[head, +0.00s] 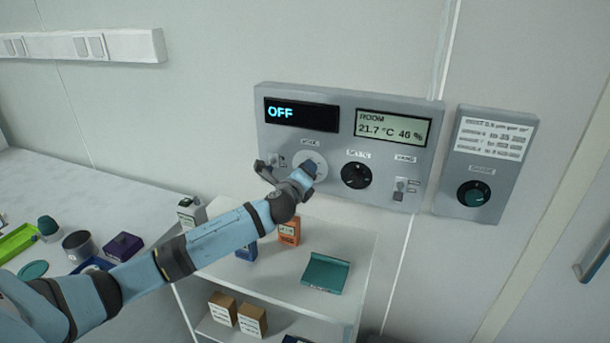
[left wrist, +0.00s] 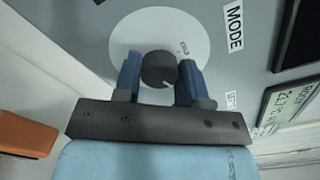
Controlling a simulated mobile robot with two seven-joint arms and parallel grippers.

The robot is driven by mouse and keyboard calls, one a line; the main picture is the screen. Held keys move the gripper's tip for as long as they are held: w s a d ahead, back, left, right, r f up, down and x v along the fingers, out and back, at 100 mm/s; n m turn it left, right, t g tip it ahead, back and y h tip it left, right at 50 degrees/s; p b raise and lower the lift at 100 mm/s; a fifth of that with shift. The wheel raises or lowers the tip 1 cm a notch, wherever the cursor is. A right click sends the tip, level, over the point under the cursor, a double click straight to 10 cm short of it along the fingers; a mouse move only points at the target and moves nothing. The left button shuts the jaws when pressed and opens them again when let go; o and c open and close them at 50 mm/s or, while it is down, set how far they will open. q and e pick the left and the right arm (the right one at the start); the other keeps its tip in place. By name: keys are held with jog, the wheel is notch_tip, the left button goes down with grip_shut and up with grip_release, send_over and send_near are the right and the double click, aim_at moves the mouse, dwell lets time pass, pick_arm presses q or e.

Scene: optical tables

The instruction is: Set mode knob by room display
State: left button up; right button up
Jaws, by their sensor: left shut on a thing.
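The grey control panel (head: 340,205) is on the wall. Its dark left display (head: 302,114) reads OFF. The room display (head: 393,128) reads 21.7 °C and 40 %. The mode knob is mostly hidden behind my left gripper (head: 309,168) in the head view. In the left wrist view the mode knob (left wrist: 158,68) is a dark round knob with a white mark, on a pale disc (left wrist: 150,32) beside the MODE label (left wrist: 235,27). The blue fingers of my left gripper (left wrist: 160,76) are on either side of it, shut on it. My right gripper is not in view.
A black set knob (head: 356,175) and a vane switch (head: 399,190) are to the right on the panel. A separate box (head: 483,165) with a teal-marked knob is further right. Below is a white shelf (head: 270,284) with a teal tray (head: 326,271) and small boxes.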

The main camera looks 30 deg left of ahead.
pick_arm(q)
jog(key=shift+f+n, duration=0.2)
jog(key=shift+n, duration=6.8)
jog(key=o, duration=0.9)
